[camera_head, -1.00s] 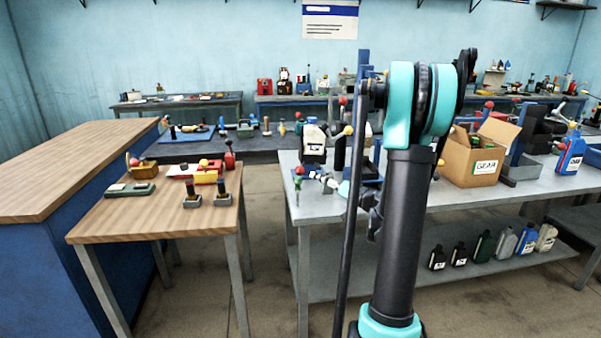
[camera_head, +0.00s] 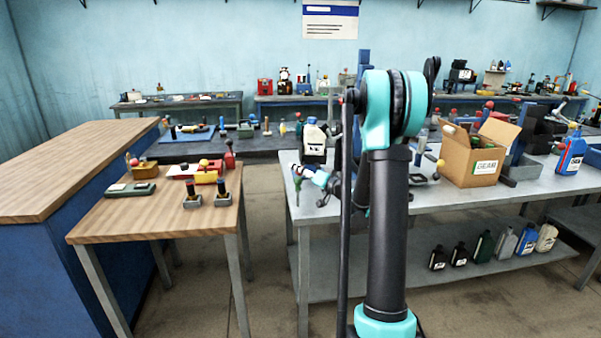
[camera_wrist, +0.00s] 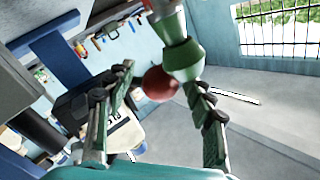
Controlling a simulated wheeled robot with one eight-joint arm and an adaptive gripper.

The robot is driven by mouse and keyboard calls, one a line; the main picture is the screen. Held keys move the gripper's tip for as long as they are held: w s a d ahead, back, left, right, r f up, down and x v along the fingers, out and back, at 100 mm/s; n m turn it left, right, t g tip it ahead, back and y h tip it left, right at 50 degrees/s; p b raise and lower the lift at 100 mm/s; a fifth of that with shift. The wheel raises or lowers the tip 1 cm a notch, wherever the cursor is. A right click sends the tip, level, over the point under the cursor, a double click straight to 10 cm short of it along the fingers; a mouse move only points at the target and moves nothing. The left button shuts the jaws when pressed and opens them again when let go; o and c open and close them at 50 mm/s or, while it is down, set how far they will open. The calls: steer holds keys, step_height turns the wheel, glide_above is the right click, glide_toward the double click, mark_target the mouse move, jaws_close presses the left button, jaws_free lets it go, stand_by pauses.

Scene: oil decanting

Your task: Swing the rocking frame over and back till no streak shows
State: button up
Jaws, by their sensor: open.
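My gripper (camera_wrist: 160,82) is open in the wrist view, with one dark green finger on each side. A red ball (camera_wrist: 160,84) with a green flared collar (camera_wrist: 184,60) shows between the fingers; contact cannot be told. In the head view my gripper is small near the metal table's left corner, beside a green upright piece (camera_head: 297,188). A blue post (camera_head: 364,58), perhaps part of the rocking frame, stands behind my arm. It is unclear whether the blue beam in the wrist view (camera_wrist: 55,50) is the same part. My arm hides much of the frame. No streak can be made out.
A white jug (camera_head: 313,142) stands on the metal table (camera_head: 460,196), left of my arm. An open cardboard box (camera_head: 470,165) and a blue bottle (camera_head: 571,153) stand to the right. Several bottles line the lower shelf. A wooden table (camera_head: 150,218) holds small fixtures at left.

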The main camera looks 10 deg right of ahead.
jaws_close()
steer(key=shift+d+f+n+g+h, duration=0.3)
steer(key=shift+d+f+n+g, duration=0.15)
steer(key=shift+d+n, duration=0.2)
jaws_free()
